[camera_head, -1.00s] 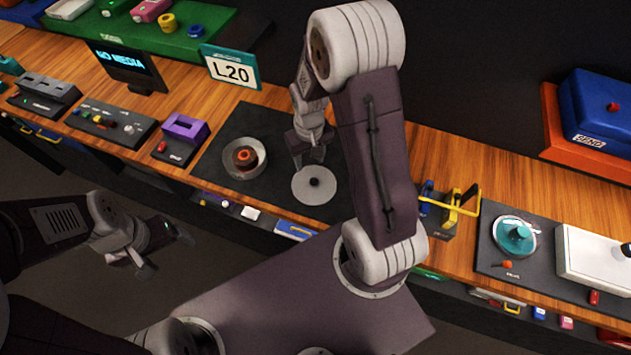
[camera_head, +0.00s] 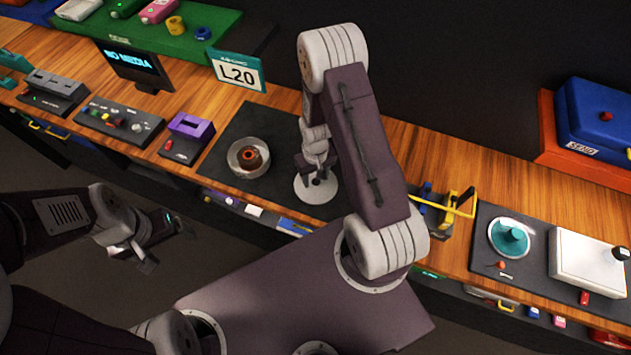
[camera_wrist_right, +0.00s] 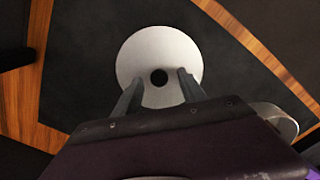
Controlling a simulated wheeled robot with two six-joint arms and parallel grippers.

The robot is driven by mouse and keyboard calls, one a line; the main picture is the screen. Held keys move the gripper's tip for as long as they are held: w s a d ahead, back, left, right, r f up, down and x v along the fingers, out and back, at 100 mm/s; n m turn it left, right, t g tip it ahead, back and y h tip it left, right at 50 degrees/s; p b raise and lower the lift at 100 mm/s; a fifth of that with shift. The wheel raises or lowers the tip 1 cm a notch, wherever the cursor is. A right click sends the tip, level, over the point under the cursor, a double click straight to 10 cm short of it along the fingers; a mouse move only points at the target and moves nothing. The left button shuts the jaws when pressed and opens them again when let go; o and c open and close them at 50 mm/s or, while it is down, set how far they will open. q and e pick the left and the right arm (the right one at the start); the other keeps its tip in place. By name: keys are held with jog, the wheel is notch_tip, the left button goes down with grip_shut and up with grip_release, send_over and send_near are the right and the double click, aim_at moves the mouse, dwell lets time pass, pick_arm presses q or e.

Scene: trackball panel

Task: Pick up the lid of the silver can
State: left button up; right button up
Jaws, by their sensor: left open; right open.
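The silver can's lid is a pale round disc (camera_head: 303,190) with a small black knob, on the dark mat below my right arm. In the right wrist view the lid (camera_wrist_right: 159,45) faces the camera, its black knob (camera_wrist_right: 159,77) between the fingers. My left gripper (camera_head: 166,246) is open and empty, away from the counter at the lower left.
A silver bowl (camera_head: 236,165) with a reddish-brown object stands left of the lid. A purple device (camera_head: 190,125) is further left, an L20 sign (camera_head: 237,72) behind. A yellow-handled fixture (camera_head: 450,212) lies right of my right arm. Dark mat (camera_head: 240,125) surrounds the lid.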

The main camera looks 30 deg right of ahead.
jog(key=shift+f, duration=0.35)
jog(key=shift+d, duration=0.1)
jog(key=shift+s, duration=0.1)
jog(key=c, duration=0.4)
grip_shut()
jog(key=shift+r, duration=0.1)
